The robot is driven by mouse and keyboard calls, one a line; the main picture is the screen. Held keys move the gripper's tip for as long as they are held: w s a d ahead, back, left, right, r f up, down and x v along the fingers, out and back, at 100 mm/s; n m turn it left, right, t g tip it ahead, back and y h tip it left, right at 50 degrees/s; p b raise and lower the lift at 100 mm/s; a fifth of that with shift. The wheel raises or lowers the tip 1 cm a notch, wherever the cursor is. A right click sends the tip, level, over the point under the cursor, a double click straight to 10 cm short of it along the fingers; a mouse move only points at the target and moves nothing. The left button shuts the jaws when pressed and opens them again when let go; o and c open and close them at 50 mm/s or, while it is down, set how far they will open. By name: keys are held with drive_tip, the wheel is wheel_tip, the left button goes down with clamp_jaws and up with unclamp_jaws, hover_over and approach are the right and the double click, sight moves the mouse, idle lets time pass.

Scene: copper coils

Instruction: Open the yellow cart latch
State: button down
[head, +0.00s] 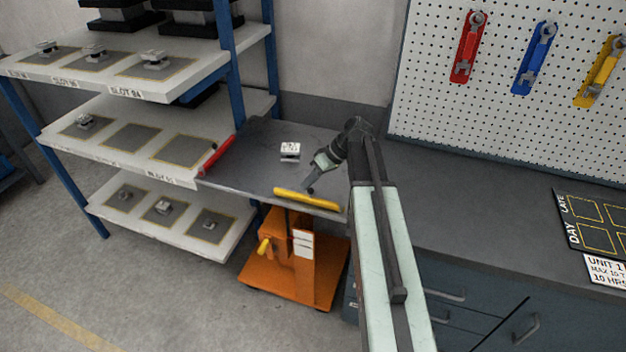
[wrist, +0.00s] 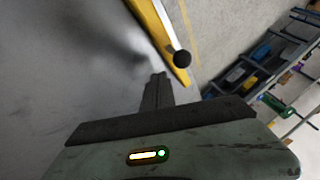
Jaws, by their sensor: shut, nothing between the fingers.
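The yellow latch bar (head: 308,201) lies along the front right edge of the grey cart top (head: 240,165). My gripper (head: 309,189) reaches down over the cart top, just behind the yellow bar in the head view. In the wrist view its fingers (wrist: 158,82) are shut and empty, a little below and left of the knob. I cannot tell whether they touch it.
A red bar (head: 216,156) lies on the cart top's left edge. A small block with a white marked top (head: 290,151) sits on the cart top. The shelf rack (head: 130,140) stands left, and the grey bench (head: 470,200) stands right. The orange cart base (head: 290,275) is below.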

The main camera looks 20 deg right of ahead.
drive_tip(key=shift+s+a, duration=0.25)
drive_tip(key=shift+a, duration=0.3)
drive_tip(key=shift+w+d, duration=0.3)
drive_tip(key=shift+w, duration=0.1)
drive_tip(key=shift+w+d, duration=1)
drive_tip(key=shift+w, duration=0.05)
drive_tip(key=w+d+r+p, duration=0.1)
drive_tip(key=d+r+p, duration=0.5)
drive_tip(key=r+p, duration=0.2)
drive_tip(key=shift+w, duration=0.15)
